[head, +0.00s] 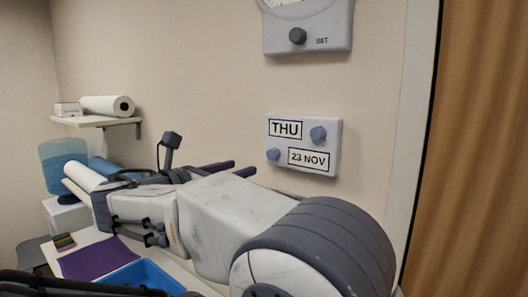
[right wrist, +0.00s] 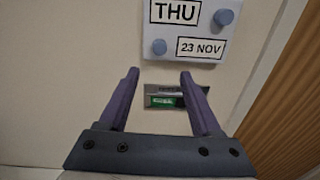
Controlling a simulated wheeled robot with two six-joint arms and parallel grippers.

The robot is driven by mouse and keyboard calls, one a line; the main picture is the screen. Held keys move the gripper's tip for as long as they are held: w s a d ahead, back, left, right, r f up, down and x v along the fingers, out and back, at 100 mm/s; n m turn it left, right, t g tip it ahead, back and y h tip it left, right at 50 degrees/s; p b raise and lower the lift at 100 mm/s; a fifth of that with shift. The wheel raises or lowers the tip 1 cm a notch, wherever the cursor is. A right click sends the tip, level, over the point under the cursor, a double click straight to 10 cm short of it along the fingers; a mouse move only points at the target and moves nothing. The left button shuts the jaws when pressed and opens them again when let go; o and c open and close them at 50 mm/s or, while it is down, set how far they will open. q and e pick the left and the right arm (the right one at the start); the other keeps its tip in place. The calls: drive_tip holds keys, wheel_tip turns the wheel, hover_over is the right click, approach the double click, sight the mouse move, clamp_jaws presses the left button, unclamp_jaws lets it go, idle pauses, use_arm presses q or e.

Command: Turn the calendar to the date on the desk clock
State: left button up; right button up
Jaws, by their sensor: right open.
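The calendar (head: 303,145) is a white wall panel showing THU and 23 NOV, with a blue knob (head: 318,134) beside the day and another blue knob (head: 273,154) beside the date. It also shows at the top of the right wrist view (right wrist: 187,28). My right gripper (head: 244,167) is open and empty, left of and below the panel in the head view, apart from it. In the right wrist view its fingers (right wrist: 159,73) point up toward the panel's lower edge. I cannot make out a desk clock for certain. My left gripper is not in view.
A wall device (head: 330,35) with a dark knob marked SET is above the calendar. A small grey unit with a green face (right wrist: 165,101) shows between my fingers, its text unreadable. A wood-coloured surface (head: 480,140) is at right. A shelf (head: 95,121) holds a paper roll.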

sight(270, 155)
drive_tip(key=p+x, duration=0.1)
drive_tip(key=x, duration=0.2)
drive_tip(key=p+x, duration=0.1)
drive_tip(key=x, duration=0.2)
drive_tip(key=r+p+x, duration=0.1)
drive_tip(key=x, duration=0.1)
drive_tip(key=shift+w+d+p, duration=0.25)
drive_tip(key=shift+w+p, duration=0.1)
drive_tip(key=shift+p, duration=0.05)
drive_tip(key=shift+w+d+f, duration=0.2)
drive_tip(key=shift+w+d, duration=0.2)
drive_tip(key=shift+w, duration=0.15)
clamp_jaws()
